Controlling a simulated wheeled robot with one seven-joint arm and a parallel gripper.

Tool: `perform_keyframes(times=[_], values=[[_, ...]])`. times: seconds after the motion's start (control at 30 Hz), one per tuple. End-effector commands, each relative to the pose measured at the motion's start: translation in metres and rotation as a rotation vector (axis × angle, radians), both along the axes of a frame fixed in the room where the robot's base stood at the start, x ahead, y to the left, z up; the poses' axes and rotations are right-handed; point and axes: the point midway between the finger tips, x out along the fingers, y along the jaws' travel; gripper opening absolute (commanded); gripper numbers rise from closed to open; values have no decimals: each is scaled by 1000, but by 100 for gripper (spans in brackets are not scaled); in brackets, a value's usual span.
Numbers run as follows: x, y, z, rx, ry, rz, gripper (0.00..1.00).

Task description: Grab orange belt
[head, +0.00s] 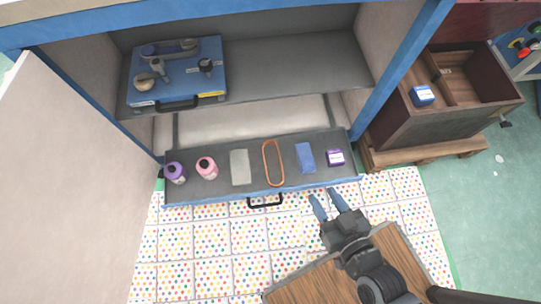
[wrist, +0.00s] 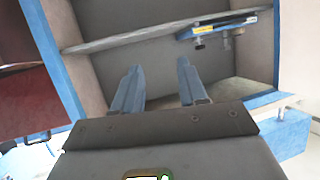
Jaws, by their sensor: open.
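The orange belt (head: 281,163) is a thin elongated loop lying on the pulled-out grey drawer (head: 220,187) of the blue-framed cabinet, in the head view. It lies between a grey-white block and a blue cloth-like piece. My gripper (head: 328,205) is in front of the drawer's edge, to the right of and nearer than the belt, with its two blue fingers apart and nothing between them. In the wrist view my gripper (wrist: 158,88) is also open and empty, facing the cabinet's shelves. The belt cannot be seen in the wrist view.
A blue case (head: 210,75) with tools sits on the shelf above. A wooden crate (head: 425,125) stands right.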

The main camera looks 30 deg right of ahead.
Motion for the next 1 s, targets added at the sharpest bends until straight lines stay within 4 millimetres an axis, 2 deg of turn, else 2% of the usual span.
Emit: perform_keyframes(times=[0.03,0.1,0.2,0.3,0.4,0.5,0.6,1.0], values=[[21,1,-56,3,8,-6,42],[45,3,-105,2,26,-10,42],[82,2,-169,-3,51,-14,42],[116,-2,-222,-13,77,-17,42],[144,-9,-259,-25,98,-19,42],[163,-14,-283,-35,115,-20,42],[173,-18,-295,-41,125,-21,42],[204,-23,-318,-44,129,-21,42]])
